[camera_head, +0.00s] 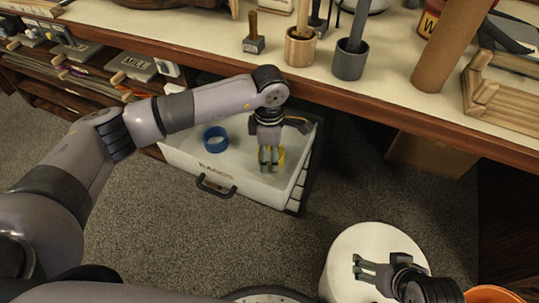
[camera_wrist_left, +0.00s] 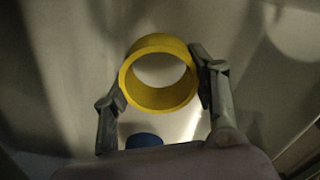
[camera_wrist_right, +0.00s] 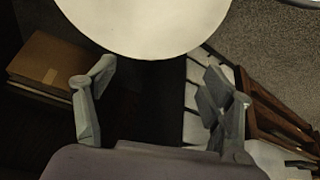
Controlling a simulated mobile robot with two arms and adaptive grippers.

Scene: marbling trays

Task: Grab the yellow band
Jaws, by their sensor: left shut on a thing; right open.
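The yellow band (camera_wrist_left: 160,97) is a ring held between the two fingers of my left gripper (camera_wrist_left: 160,92) in the left wrist view. My right gripper (camera_head: 360,268) is open and empty over a round white top.
The round white top (camera_head: 345,250) stands at the lower right, with part of an orange container (camera_head: 492,294) beside it. The wooden bench edge (camera_head: 400,112) runs above the drawer. A grey cylinder (camera_head: 349,62) and a wooden cup (camera_head: 300,47) stand on the bench.

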